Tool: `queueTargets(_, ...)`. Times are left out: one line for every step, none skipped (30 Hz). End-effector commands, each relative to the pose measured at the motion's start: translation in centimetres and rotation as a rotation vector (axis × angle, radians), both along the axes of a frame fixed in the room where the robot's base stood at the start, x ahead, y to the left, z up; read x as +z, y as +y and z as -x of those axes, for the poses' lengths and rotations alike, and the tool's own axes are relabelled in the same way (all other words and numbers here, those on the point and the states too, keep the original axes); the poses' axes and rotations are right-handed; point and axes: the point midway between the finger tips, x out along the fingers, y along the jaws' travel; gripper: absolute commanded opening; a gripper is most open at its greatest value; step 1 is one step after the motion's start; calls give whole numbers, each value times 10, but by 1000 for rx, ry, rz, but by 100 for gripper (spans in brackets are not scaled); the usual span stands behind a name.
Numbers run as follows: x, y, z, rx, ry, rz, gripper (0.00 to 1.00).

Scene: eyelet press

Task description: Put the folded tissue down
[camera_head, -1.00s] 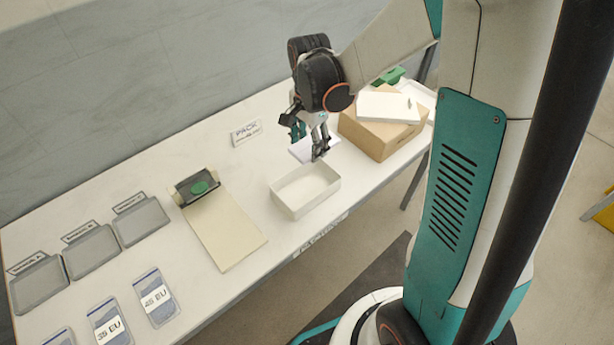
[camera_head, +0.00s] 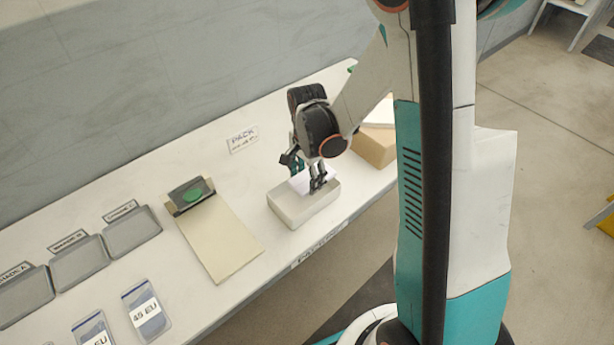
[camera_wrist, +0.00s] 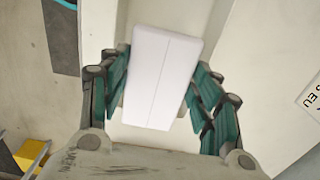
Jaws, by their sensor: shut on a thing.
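The folded tissue (camera_wrist: 160,78) is a white flat rectangle with a crease line down its middle. In the wrist view it lies between the two green-padded fingers of my gripper (camera_wrist: 158,88), which is shut on it. In the head view the tissue (camera_head: 298,182) shows as a pale sheet beside my gripper (camera_head: 309,180), over the far part of a white open box (camera_head: 292,218). My gripper hides part of the tissue and box. I cannot tell whether the tissue touches the box.
A cardboard box (camera_head: 376,147) stands to the right of the white box. A beige board with a green-buttoned clamp (camera_head: 222,240) lies to the left, with several grey trays (camera_head: 132,233) beyond. A PACK sign (camera_head: 243,139) lies behind; bare table (camera_head: 170,175) separates them.

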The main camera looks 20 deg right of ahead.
Motion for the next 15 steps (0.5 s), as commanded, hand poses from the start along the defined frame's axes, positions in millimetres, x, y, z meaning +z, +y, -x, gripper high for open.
queueTargets(0,0,0,0,0,0,45)
queueTargets(0,0,0,0,0,0,45)
queueTargets(-1,0,0,0,0,0,45)
queueTargets(-2,0,0,0,0,0,45)
queueTargets(-3,0,0,0,0,0,45)
queueTargets(-4,0,0,0,0,0,45)
queueTargets(-5,0,0,0,0,0,45)
queueTargets(-6,0,0,0,0,0,45)
queueTargets(-7,0,0,0,0,0,45)
queueTargets(-8,0,0,0,0,0,45)
queueTargets(-9,0,0,0,0,0,45)
queueTargets(-10,0,0,0,0,0,45)
queueTargets(-11,0,0,0,0,0,45)
queueTargets(-12,0,0,0,0,0,45)
queueTargets(-12,0,0,0,0,0,45)
